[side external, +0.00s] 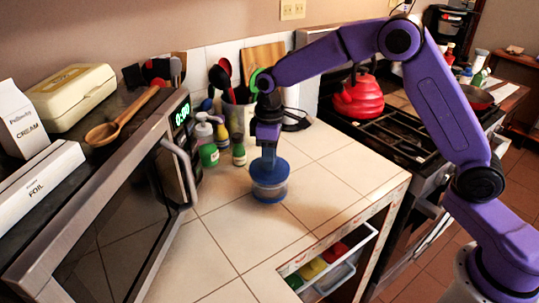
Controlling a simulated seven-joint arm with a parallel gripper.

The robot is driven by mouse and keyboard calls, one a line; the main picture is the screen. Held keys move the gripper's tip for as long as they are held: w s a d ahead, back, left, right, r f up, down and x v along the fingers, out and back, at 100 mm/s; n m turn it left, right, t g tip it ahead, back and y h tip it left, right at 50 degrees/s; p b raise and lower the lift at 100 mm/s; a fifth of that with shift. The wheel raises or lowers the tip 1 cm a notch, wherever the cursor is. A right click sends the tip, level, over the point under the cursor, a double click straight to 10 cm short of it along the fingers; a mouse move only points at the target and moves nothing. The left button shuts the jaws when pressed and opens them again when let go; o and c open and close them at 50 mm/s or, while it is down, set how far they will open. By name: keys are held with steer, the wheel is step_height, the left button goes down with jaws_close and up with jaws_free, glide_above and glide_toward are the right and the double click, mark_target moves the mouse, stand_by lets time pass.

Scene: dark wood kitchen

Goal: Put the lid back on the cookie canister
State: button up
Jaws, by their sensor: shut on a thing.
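The cookie canister (270,188) is a short, round, clear container with blue bands, upright on the tiled counter. Its blue lid (265,173) is at the top of the canister, directly under my gripper (268,158). My gripper points straight down and is shut on the lid. The fingertips are small and partly hidden against the lid. I cannot tell whether the lid is seated on the rim or held just above it.
A microwave (140,190) with its door open stands to the left. Green-labelled bottles (208,152) and a utensil holder (236,118) stand behind the canister. A red kettle (358,97) sits on the stove. An open drawer (335,262) is below the counter's front edge. Tiles around the canister are clear.

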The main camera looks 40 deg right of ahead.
stand_by(0.3)
steer(key=o, duration=1.6)
steer(key=shift+r, duration=3.5)
jaws_close()
steer(key=shift+f, duration=3.25)
